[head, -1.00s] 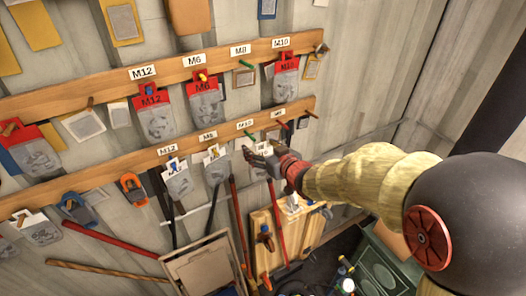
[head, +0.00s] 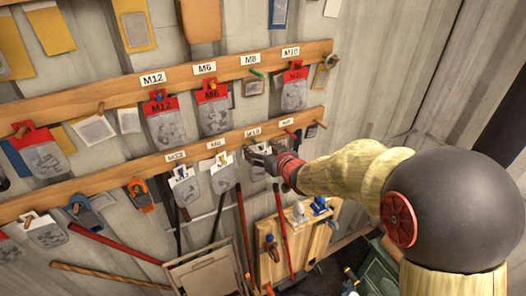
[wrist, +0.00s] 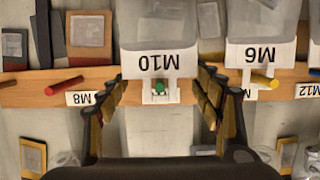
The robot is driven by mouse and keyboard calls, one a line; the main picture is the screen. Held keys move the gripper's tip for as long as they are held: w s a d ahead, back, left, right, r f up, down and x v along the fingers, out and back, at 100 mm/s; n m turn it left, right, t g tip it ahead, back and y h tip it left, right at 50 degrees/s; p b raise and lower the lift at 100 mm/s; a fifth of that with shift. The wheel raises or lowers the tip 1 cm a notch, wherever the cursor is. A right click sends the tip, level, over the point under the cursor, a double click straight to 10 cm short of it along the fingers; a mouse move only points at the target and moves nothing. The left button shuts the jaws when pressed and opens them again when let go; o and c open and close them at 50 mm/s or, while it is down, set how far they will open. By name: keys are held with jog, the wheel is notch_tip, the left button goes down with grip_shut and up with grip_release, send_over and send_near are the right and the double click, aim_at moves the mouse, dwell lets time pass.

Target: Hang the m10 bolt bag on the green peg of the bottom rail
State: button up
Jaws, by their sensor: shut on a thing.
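The M10 bolt bag has a white header (wrist: 158,62) and a clear pouch (wrist: 160,22). It appears upside down in the wrist view. My gripper (wrist: 160,80) is shut on the sides of this header. In the head view my gripper (head: 266,158) is at the bottom rail (head: 150,163), with the bag (head: 258,172) hanging below it. The green peg (wrist: 159,87) of the bottom rail shows inside the hole of the header tab. How far the peg passes through is unclear.
A white-header M6 bag (wrist: 258,52) hangs on a yellow peg (wrist: 263,81) beside the held bag. A bare red peg (wrist: 67,86) is on its other side. The top rail (head: 130,88) holds red-header bags, including a red M10 bag (head: 295,90), and a bare green peg (head: 256,73).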

jog(key=shift+b+x, duration=0.4)
jog(key=shift+x, duration=0.65)
jog(key=shift+w+r, duration=0.1)
